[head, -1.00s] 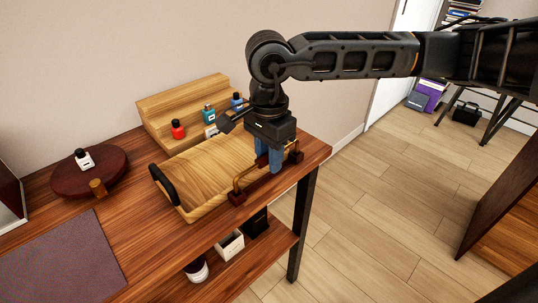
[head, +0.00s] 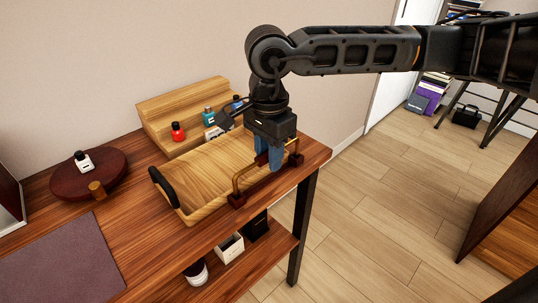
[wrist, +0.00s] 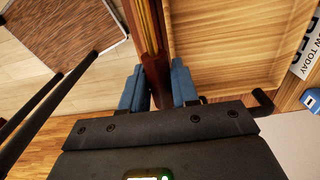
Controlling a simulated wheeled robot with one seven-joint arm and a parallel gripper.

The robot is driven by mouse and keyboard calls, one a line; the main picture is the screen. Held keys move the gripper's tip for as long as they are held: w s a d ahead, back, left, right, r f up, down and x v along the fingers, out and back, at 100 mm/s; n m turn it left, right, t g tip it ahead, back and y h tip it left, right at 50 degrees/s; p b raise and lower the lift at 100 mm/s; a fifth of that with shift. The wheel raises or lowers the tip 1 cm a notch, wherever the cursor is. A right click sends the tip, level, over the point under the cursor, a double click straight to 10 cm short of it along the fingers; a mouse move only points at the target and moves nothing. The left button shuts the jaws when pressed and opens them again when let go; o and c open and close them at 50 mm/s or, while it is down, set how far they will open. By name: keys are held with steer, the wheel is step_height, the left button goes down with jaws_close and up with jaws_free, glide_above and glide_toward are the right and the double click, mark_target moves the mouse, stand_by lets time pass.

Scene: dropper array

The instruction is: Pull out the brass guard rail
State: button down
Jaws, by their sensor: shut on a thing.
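The brass guard rail (head: 236,187) runs along the right front side of the wooden tray, with dark red-brown pieces at its base. My gripper is shut on the rail. Whether the rail's base is lifted off the table is not clear.
The wooden tray (head: 200,186) with black handles lies right beside the rail. Behind it is a stepped wooden stand (head: 180,97) with several small bottles, including a red one (head: 177,132). A round dark board (head: 75,190) is at left. Open floor lies beyond the table's right edge.

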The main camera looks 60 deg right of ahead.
steer(key=shift+r, duration=0.2)
steer(key=shift+r+p, duration=0.7)
steer(key=shift+r, duration=1.55)
